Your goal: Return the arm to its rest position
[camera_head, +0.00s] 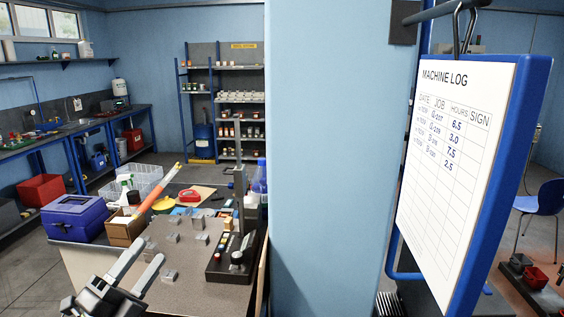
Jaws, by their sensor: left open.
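My left gripper (151,250) comes in at the lower left, over the near left part of the bench top (200,293). Its two grey fingers are spread apart, with nothing seen between them. Several small grey metal blocks (170,275) lie on the bench beyond and beside the fingers. A dark device with a black knob and coloured buttons (222,262) stands to the right of the gripper. My right gripper is not in view.
A blue pillar (325,160) and a machine log board (450,170) block the right.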

